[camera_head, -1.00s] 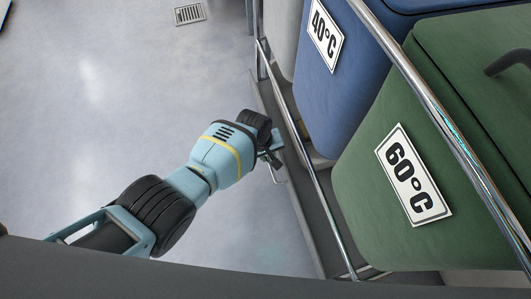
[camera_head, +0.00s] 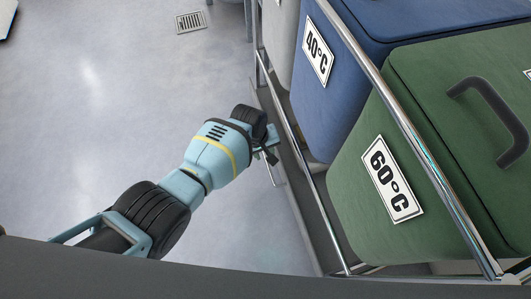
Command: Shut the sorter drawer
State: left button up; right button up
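The laundry sorter fills the right side, with a metal rail (camera_head: 400,115) around a blue bag (camera_head: 345,90) marked 40°C and a green bag (camera_head: 350,190) marked 60°C. Low along its near side runs a grey drawer edge (camera_head: 300,200) with a thin metal handle (camera_head: 272,174). My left gripper (camera_head: 270,146) is at that drawer edge, beside the upper end of the handle. Its wrist hides most of the fingers, so I cannot tell whether they are open or touch the handle. How far the drawer stands out is unclear. My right gripper is not in view.
The grey floor (camera_head: 110,110) left of the sorter is clear, with a floor drain (camera_head: 191,22) near the top. A black handle (camera_head: 492,115) sits on the green lid. A pale bag (camera_head: 278,35) stands beyond the blue one.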

pick_arm(q)
jog(key=shift+s+a+r+p, duration=0.1)
jog(key=shift+r+p, duration=0.25)
jog(key=shift+r, duration=0.4)
